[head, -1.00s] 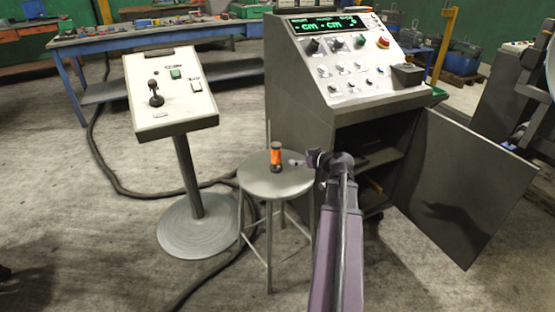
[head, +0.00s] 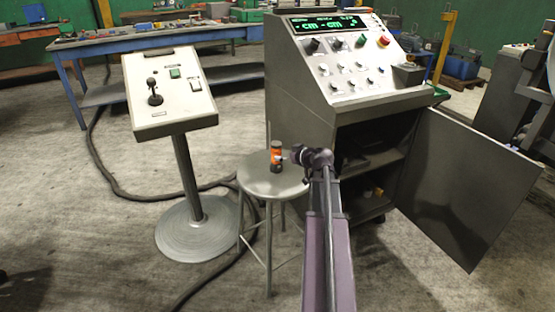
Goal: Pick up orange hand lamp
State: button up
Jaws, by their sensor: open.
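The orange hand lamp (head: 276,158) stands upright on the round grey stool (head: 262,186). It is small, orange with dark ends. My gripper (head: 290,155) is just to the right of the lamp, at about its height in the picture. The gripper is open and empty. Its fingers are small and partly hidden by my wrist, and I cannot tell whether they touch the lamp.
A control cabinet (head: 300,95) stands behind the stool, its lower door (head: 460,185) open to the right. A joystick pedestal (head: 170,90) stands to the left. A black cable (head: 120,190) runs on the floor. A blue workbench (head: 160,40) is at the back.

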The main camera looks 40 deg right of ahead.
aim_at(280, 153)
jog(key=shift+b+x, duration=0.9)
jog(key=shift+x, duration=1.75)
jog(key=shift+a+r, duration=0.1)
grip_shut()
